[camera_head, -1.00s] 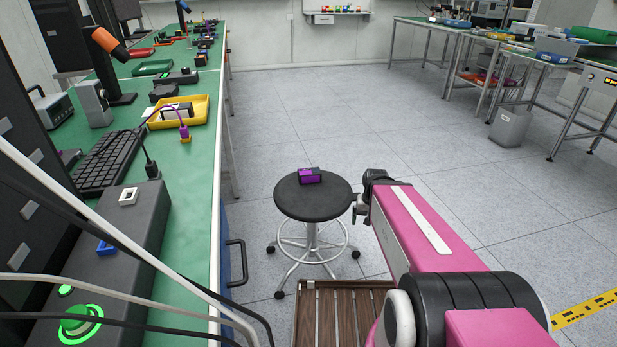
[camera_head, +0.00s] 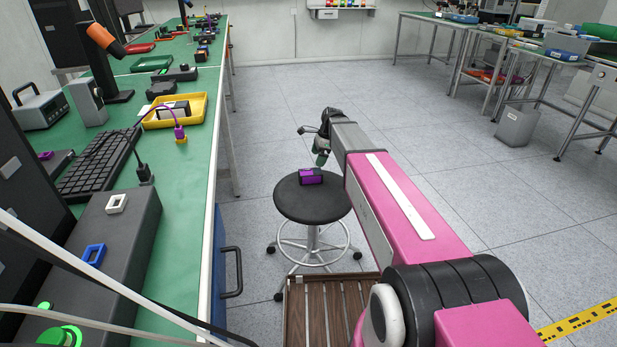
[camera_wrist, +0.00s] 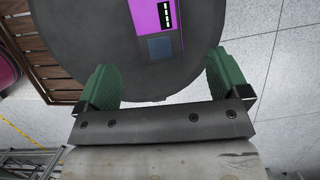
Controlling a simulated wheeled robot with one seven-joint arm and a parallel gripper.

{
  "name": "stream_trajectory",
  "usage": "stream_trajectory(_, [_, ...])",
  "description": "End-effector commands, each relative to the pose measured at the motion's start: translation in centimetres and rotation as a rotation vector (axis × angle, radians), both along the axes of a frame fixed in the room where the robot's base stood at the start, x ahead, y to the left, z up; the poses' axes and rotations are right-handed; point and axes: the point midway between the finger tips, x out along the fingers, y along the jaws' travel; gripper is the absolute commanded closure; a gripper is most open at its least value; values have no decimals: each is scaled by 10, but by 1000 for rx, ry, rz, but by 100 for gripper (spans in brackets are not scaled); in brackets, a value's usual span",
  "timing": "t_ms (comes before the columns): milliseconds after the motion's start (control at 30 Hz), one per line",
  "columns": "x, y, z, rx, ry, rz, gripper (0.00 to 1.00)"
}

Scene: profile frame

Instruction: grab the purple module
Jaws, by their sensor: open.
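The purple module (camera_head: 311,177), a small purple and black block, lies on the round black seat of a stool (camera_head: 303,208). It also shows at the top of the wrist view (camera_wrist: 156,15), cut off by the upper edge, with a purple face and a dark label with white marks. My gripper (camera_head: 321,158) is above the far right part of the seat, beside the module in the head view. In the wrist view my gripper (camera_wrist: 161,88) has its two green fingers wide apart, with nothing between them. The module is beyond the fingertips, roughly in line with the gap.
A green workbench (camera_head: 185,200) runs along the left with a keyboard (camera_head: 100,163), a yellow tray (camera_head: 190,110) and cables. A brown slatted wooden platform (camera_head: 322,310) lies in front of the stool. Open floor extends behind the stool and to the right.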

Motion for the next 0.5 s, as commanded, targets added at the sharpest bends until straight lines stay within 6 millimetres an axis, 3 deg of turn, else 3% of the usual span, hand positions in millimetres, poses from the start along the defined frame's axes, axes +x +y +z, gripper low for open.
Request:
stream_trajectory(300, [-3,13,-42,-1,1,3,6])
stream_trajectory(500, [-4,18,-53,-1,-1,3,6])
